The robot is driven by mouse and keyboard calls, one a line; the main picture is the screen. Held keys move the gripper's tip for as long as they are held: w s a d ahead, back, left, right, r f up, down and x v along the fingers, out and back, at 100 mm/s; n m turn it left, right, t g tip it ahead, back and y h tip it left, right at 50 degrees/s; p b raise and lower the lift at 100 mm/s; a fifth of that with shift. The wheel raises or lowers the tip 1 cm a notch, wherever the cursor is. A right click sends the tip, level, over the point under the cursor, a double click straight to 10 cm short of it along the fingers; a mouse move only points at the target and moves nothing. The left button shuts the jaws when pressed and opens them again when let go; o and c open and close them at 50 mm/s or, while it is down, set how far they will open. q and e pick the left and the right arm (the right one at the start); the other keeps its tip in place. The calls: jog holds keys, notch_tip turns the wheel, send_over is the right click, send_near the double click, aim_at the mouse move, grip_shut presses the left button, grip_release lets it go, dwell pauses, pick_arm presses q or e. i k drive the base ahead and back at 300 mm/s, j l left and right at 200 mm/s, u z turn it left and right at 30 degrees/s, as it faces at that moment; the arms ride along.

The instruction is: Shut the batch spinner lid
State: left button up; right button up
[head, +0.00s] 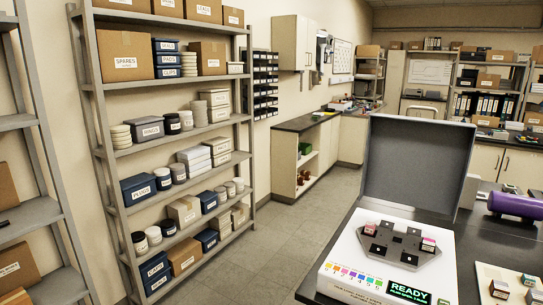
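The batch spinner (345,258) is a white box-shaped machine on the dark bench at the lower right. Its grey square lid (415,160) stands open, raised nearly upright at the back edge. Inside the open top is a dark grey rotor plate (400,243) with several pads, and small labelled pieces sit at its left and right. A green-lit display on the front reads READY (408,291), beside a row of coloured marks. Neither of my grippers is in view.
The dark bench (478,230) carries a purple cylinder (517,205) and a pale tray (512,280) with small blocks to the right of the spinner. A tall loaded shelf (178,150) stands at left. The floor (270,240) between is clear.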

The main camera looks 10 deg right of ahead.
aim_at(422, 164)
jog(key=l+z, duration=0.25)
jog(key=i+l+z, duration=0.25)
jog(key=l+z, duration=0.25)
jog(key=l, duration=0.15)
jog(key=i+j+u, duration=0.2)
jog(key=j+u, duration=0.2)
jog(key=i+j+u, duration=0.55)
jog(key=j+u, duration=0.2)
jog(key=i+j+u, duration=0.45)
jog(key=i, duration=0.25)
jog(key=i+j+u, duration=0.1)
jog(key=i, duration=0.25)
jog(key=i+z, duration=0.3)
jog(key=z, duration=0.15)
jog(key=i+z, duration=0.45)
jog(key=i+j+z, duration=0.15)
jog(key=z, duration=0.3)
jog(key=i+z, duration=0.25)
jog(key=z, duration=0.25)
jog(key=i+z, duration=0.25)
jog(key=z, duration=0.25)
jog(key=i+j+z, duration=0.1)
jog(key=z, duration=0.35)
jog(key=i+j+z, duration=0.25)
jog(key=z, duration=0.25)
jog(key=i+j+z, duration=0.2)
jog(key=z, duration=0.3)
jog(key=j, duration=0.1)
